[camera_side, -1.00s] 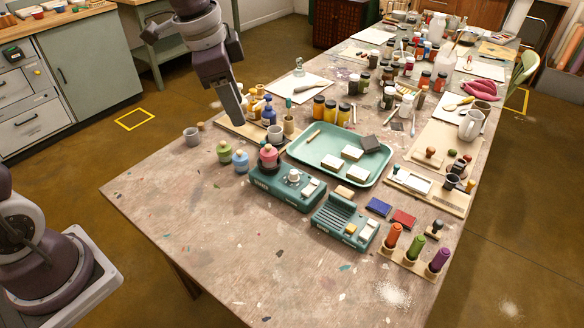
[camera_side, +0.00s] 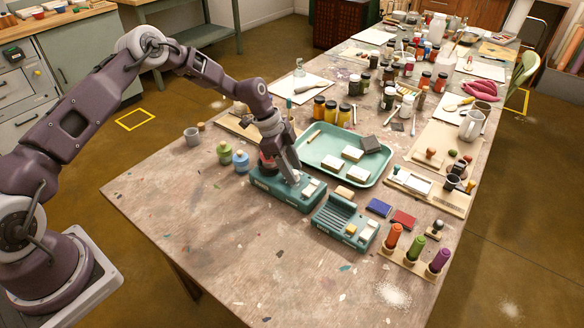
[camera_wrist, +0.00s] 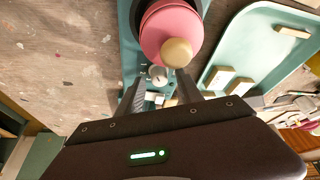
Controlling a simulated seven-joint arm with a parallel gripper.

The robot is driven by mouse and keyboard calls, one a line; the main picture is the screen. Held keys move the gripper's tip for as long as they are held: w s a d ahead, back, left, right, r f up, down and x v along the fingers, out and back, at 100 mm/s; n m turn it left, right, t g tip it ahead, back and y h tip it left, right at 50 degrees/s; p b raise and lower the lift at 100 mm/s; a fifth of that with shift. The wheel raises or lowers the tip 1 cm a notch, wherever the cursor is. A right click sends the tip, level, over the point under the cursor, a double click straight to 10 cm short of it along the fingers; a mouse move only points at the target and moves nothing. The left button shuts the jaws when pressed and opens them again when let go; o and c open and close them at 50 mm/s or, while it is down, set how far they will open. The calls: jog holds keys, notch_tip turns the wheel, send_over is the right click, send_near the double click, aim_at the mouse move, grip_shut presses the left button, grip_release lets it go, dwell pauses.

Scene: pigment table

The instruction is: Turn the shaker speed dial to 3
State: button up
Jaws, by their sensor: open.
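The teal shaker (camera_side: 268,190) stands on the table with a pink-lidded jar (camera_wrist: 165,32) on it. In the side view the jar is mostly hidden behind my gripper. The shaker's pale round speed dial (camera_wrist: 158,75) shows in the wrist view just below the jar; in the side view my fingers cover it. My gripper (camera_side: 292,178) points down over the dial. In the wrist view its two fingers (camera_wrist: 160,80) are apart, one on each side of the dial, with gaps visible. I cannot read the dial's setting.
A white switch (camera_side: 312,188) sits beside the dial. A second teal device (camera_side: 345,221) with ridges stands to the right. A green tray (camera_side: 303,157) with white blocks lies behind. Blue and green jars (camera_side: 240,161) stand to the left. The front left of the table is clear.

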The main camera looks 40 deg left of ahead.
grip_shut()
